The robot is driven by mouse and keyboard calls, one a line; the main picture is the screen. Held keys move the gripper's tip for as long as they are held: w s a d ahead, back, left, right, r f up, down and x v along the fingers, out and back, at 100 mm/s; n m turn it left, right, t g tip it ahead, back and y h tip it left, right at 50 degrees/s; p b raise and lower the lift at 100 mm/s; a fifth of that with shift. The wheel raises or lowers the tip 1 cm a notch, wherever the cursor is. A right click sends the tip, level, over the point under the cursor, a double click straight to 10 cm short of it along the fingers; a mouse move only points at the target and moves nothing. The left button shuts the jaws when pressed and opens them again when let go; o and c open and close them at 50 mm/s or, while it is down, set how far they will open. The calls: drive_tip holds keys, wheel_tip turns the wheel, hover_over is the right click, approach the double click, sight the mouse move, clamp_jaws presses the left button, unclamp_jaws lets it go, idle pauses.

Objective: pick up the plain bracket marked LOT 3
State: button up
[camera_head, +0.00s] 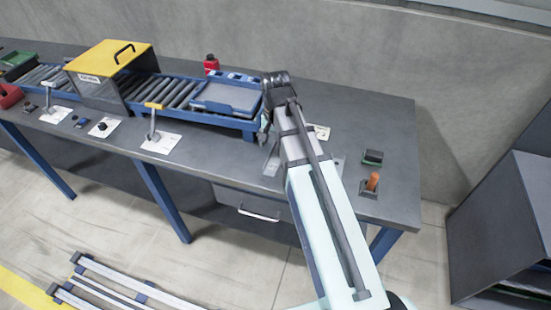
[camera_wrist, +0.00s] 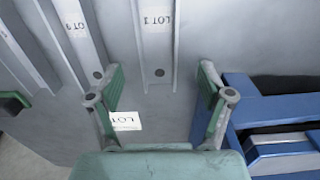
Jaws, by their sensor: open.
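In the wrist view, grey metal brackets lie on the grey table. The middle one (camera_wrist: 158,50) has a label that seems to read LOT 1, upside down. The one to its left (camera_wrist: 80,45) has an upside-down label that may read LOT 3; its digit is blurred. Contact or height cannot be told. In the head view, my arm mostly hides the brackets.
A white card (camera_wrist: 125,121) reading LOT lies by my left finger, its number unclear. A blue frame (camera_wrist: 265,100) is close on the right.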

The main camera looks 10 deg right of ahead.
sight(276, 159)
drive_tip(key=shift+d+f+p, duration=0.1)
drive_tip(key=shift+f+p, duration=0.6)
drive_tip(key=shift+f, duration=1.8)
drive_tip(key=shift+c, duration=0.3)
drive_tip(key=c, duration=1.2)
